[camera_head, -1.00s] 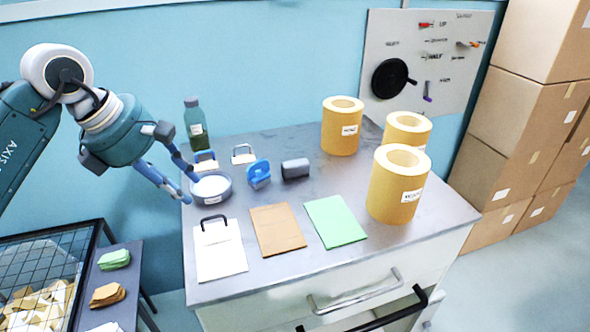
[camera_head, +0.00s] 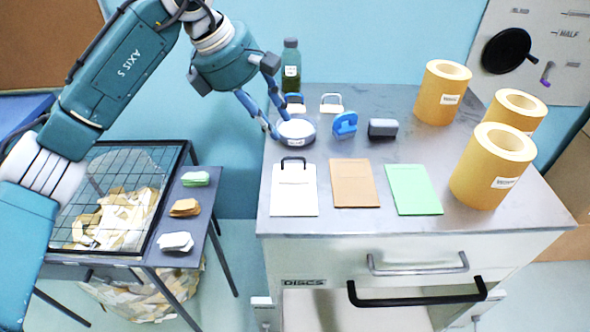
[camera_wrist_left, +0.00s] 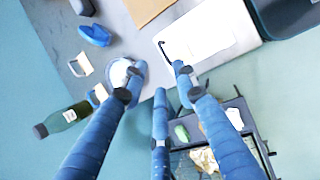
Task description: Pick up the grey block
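The grey block (camera_head: 383,128) lies on the grey table top (camera_head: 410,150), right of a blue object (camera_head: 345,124). A dark grey end of it appears at the top edge of the left wrist view (camera_wrist_left: 83,6). My left gripper (camera_head: 277,122) is open and empty, its fingers spread. It hangs by the table's left edge, beside a round white-topped dish (camera_head: 297,131), well left of the block. In the left wrist view the gripper (camera_wrist_left: 158,75) has its fingers apart. Whether a finger touches the dish is unclear. My right gripper is not in view.
A green bottle (camera_head: 291,68) stands at the back left. Yellow rolls (camera_head: 492,165) stand at the right. White (camera_head: 294,198), brown (camera_head: 354,184) and green (camera_head: 414,190) flat pieces lie along the front. A low side table (camera_head: 205,215) with a mesh-topped bin stands at the left.

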